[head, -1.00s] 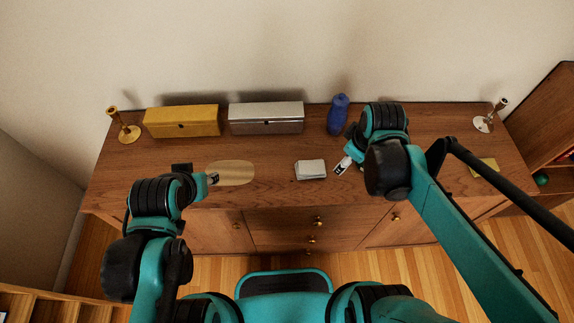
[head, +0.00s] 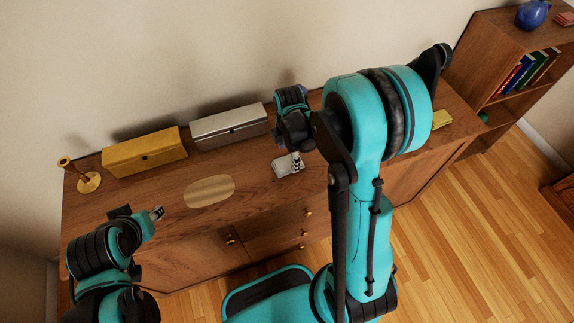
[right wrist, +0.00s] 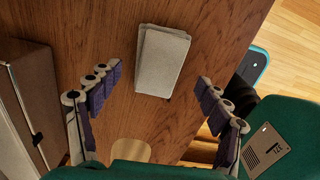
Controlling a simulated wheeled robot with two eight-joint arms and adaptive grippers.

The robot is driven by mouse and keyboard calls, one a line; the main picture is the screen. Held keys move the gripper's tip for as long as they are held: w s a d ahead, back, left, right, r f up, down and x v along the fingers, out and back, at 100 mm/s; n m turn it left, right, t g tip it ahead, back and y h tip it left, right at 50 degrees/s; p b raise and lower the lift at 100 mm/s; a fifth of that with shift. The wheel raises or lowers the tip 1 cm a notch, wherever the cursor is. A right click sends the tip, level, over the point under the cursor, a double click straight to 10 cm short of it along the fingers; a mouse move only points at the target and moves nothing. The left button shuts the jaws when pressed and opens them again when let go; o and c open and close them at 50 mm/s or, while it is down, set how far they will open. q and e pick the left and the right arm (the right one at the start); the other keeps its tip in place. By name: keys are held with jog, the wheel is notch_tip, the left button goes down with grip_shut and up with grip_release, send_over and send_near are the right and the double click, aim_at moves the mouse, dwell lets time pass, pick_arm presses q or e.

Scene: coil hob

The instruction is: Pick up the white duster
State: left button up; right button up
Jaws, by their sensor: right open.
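The white duster (head: 285,167) is a flat, folded pale cloth lying on the wooden sideboard. It also shows in the right wrist view (right wrist: 161,60), at top centre, beyond and between my spread fingers. My right gripper (head: 297,162) is at the duster's right side in the head view, partly covering it; in the right wrist view (right wrist: 155,78) its fingers are wide apart with nothing between the tips. Contact with the duster cannot be told. My left gripper (head: 158,213) is over the sideboard's left part, away from the duster; its jaw opening is unclear.
A yellow box (head: 145,153) and a silver box (head: 229,127) stand along the back, with a brass candlestick (head: 89,182) at the left. A pale oval mat (head: 209,191) lies left of the duster. A bookshelf (head: 490,85) stands at the right.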

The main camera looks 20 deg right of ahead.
aim_at(288, 162)
notch_tip(288, 162, down, 3)
jog(key=shift+w+a+f+b, duration=0.1)
jog(key=shift+f+b, duration=0.1)
jog(key=shift+b, duration=0.25)
jog(key=shift+r, duration=0.1)
jog(key=c, duration=1.2)
jog(key=shift+r, duration=0.4)
jog(key=r, duration=0.1)
jog(key=r+p, duration=0.2)
jog(key=r, duration=0.1)
jog(key=shift+s+d, duration=0.2)
jog(key=shift+d, duration=0.1)
jog(key=s+d+r+p, duration=0.3)
jog(key=s+d+r, duration=0.3)
jog(key=d, duration=0.3)
jog(key=shift+s, duration=0.15)
jog(key=shift+r, duration=0.1)
